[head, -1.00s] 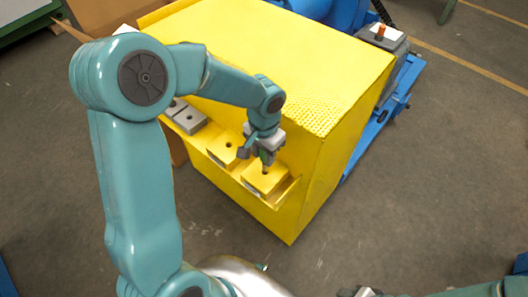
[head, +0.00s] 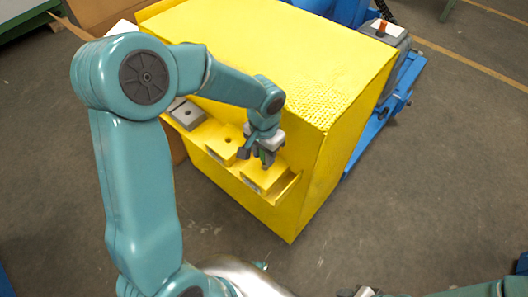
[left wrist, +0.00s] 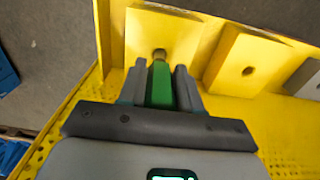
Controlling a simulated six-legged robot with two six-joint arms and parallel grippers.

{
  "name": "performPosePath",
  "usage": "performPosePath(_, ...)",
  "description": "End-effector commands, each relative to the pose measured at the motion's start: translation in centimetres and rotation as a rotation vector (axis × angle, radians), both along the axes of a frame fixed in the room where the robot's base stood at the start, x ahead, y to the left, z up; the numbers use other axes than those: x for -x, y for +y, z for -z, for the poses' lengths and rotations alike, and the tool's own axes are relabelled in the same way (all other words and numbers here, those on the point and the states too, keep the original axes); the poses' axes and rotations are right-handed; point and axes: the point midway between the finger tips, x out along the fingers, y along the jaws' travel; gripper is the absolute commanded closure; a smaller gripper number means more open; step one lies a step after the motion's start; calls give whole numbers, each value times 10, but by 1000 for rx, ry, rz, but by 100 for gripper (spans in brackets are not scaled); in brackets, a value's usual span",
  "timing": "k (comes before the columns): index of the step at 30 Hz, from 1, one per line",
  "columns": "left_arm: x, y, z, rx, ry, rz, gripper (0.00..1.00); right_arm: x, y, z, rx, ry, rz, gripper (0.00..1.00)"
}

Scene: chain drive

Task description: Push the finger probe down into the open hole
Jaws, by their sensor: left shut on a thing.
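My left gripper (head: 266,162) is shut on the finger probe and hangs over the nearest yellow block (head: 258,181). In the left wrist view the probe's green body (left wrist: 160,85) sits between the two grey fingers (left wrist: 160,88). Its narrow front end meets the round hole (left wrist: 160,53) in the yellow block (left wrist: 180,38). How deep the tip is in the hole cannot be told. In the head view the gripper hides that hole and most of the probe. My right gripper does not show clearly.
A second yellow block (head: 222,146) with an open hole stands beside it, also in the left wrist view (left wrist: 240,50). A grey block (head: 186,114) with a hole is further left. The big yellow housing (head: 260,50) rises behind the ledge. A low yellow lip (head: 285,188) edges the ledge.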

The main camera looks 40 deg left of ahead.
Motion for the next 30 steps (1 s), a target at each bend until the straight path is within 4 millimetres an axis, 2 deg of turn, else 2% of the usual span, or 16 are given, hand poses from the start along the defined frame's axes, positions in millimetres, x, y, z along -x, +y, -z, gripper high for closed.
performPosePath(30, 0, 0, 27, 0, 0, 0, 100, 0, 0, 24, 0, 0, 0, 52)
